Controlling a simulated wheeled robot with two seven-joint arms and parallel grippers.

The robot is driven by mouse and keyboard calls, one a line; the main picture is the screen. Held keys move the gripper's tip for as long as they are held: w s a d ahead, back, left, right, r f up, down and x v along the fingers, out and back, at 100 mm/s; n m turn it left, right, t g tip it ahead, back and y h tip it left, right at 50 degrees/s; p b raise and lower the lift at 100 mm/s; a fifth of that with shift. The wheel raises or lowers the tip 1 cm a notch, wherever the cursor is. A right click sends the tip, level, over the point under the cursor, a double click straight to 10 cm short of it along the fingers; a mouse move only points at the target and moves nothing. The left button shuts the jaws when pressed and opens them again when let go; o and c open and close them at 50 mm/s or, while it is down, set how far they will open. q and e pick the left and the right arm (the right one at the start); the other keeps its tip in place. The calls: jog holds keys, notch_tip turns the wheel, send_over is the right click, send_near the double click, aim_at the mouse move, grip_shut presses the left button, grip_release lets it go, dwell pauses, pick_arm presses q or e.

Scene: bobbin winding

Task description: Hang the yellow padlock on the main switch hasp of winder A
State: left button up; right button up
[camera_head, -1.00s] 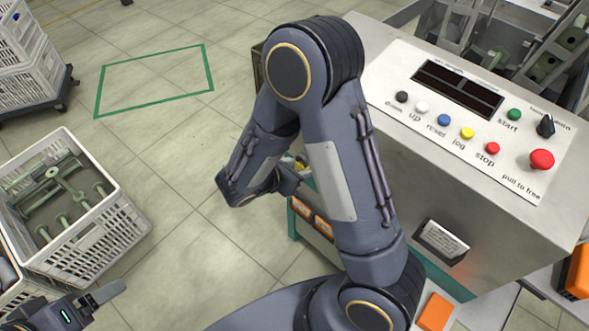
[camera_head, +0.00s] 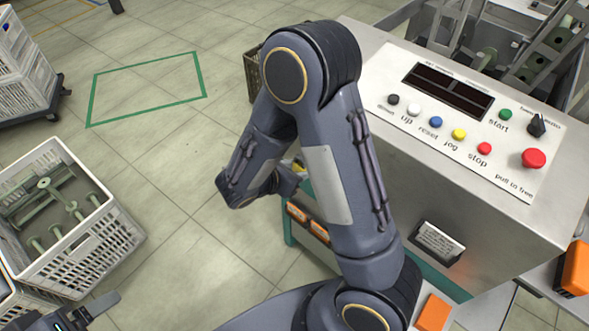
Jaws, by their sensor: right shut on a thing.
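My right gripper (camera_head: 291,178) is largely hidden behind my own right arm, which rises through the middle of the view and folds back down. It is shut on the yellow padlock (camera_head: 299,167), of which only a small yellow patch shows, beside the machine's left side. A winder (camera_head: 468,210) with a sloped control panel fills the right side; no letter naming it is legible. I cannot make out the main switch hasp. My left gripper (camera_head: 97,309) shows only partly at the bottom left, and its jaw opening is unclear.
The panel carries several coloured buttons and a red stop knob (camera_head: 533,158). Orange boxes (camera_head: 308,222) sit on a low shelf left of the winder. A white crate (camera_head: 92,250) of green bobbins stands at left. The floor between is clear, with a green outlined rectangle (camera_head: 147,87).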

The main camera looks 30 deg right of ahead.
jog(key=shift+d, duration=0.15)
jog(key=shift+w+d, duration=0.25)
jog(key=shift+d, duration=0.45)
jog(key=shift+f+b, duration=0.5)
jog(key=shift+b, duration=0.05)
dwell(0.5)
jog(key=o, duration=1.2)
jog(key=shift+c, duration=0.2)
